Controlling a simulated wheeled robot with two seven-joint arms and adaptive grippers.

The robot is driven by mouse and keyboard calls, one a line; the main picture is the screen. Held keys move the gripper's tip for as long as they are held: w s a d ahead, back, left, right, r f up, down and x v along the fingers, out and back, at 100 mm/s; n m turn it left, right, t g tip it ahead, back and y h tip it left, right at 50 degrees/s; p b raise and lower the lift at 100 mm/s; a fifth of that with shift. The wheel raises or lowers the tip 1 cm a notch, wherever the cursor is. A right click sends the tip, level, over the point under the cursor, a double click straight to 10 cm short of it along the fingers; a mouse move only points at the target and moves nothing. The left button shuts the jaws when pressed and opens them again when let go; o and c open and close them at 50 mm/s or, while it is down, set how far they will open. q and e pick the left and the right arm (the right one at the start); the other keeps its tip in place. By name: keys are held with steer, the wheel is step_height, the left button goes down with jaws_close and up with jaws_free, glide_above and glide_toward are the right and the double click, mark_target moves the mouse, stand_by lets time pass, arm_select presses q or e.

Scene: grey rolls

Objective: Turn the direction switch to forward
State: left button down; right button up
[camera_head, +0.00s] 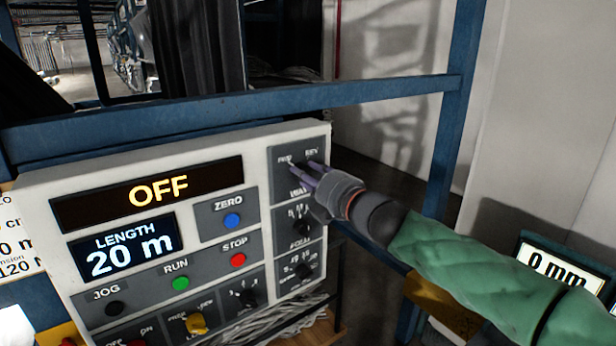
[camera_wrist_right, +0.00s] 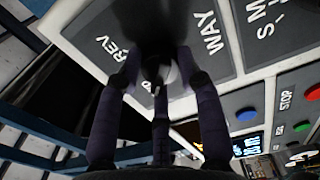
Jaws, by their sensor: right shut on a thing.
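The direction switch is a dark knob on the upper right of the control panel (camera_head: 135,207), on a grey plate (camera_head: 283,187) marked FWD, REV and WAY in the head view. In the right wrist view the knob (camera_wrist_right: 156,68) sits between the REV and WAY labels. My right gripper (camera_head: 308,172) reaches in from the right in the head view, and its fingers are closed around the knob. The fingers cover most of the knob, so I cannot tell which label it points to. My left gripper is not in view.
The panel display reads OFF, and the length screen (camera_head: 124,247) reads 20 m. Blue, green and red buttons (camera_head: 238,260) and several other knobs (camera_head: 302,222) lie close by. A blue frame bar (camera_head: 240,106) runs behind the panel. A 0 mm display (camera_head: 560,268) stands at right.

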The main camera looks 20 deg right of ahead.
steer(key=shift+w+f, duration=0.1)
steer(key=shift+f, duration=0.15)
steer(key=o, duration=1.1)
steer(key=shift+d, duration=0.1)
steer(key=shift+o, duration=0.2)
steer(key=shift+r, duration=0.1)
steer(key=shift+r, duration=0.1)
steer(key=v, duration=1.2)
